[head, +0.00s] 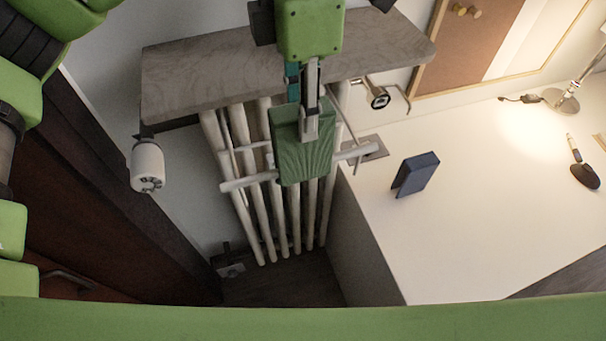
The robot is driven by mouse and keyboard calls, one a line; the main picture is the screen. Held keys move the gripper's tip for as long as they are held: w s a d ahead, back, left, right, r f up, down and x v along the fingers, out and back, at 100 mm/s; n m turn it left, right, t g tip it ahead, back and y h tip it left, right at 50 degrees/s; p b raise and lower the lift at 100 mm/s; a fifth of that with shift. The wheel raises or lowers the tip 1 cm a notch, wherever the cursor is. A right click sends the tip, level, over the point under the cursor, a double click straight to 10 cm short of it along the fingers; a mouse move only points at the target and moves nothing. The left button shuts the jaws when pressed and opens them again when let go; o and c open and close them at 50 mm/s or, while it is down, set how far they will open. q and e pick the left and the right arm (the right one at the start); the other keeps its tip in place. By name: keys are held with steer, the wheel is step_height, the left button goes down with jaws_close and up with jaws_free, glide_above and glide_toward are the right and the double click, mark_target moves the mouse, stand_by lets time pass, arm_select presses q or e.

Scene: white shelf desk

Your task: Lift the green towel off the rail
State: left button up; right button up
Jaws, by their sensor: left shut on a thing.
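The green towel (306,158) is at the white radiator rail (247,181), in the upper middle of the head view. It covers the middle of the rail, whose ends show on both sides. I cannot tell whether cloth still loops over the bar behind. My left gripper (309,128) points down at the towel's upper part and is shut on it. The towel's lower edge hangs just below the rail. My right gripper is not in view.
A grey wooden shelf (205,75) juts out above the radiator (264,220), close to my left gripper. A white desk (450,220) on the right carries a dark blue upright object (416,173), a lamp (565,100) and a dark brush-like item (584,175).

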arm_select(q)
steer(key=shift+r+p, duration=1.15)
steer(key=shift+r, duration=0.9)
steer(key=shift+s+d+f+b, duration=0.15)
steer(key=shift+s+b, duration=0.15)
steer(key=shift+s, duration=0.2)
steer(key=s+d+b, duration=0.3)
steer(key=s, duration=0.8)
steer(key=shift+s+d+r, duration=0.2)
steer(key=shift+d+r, duration=0.15)
steer(key=shift+r, duration=0.05)
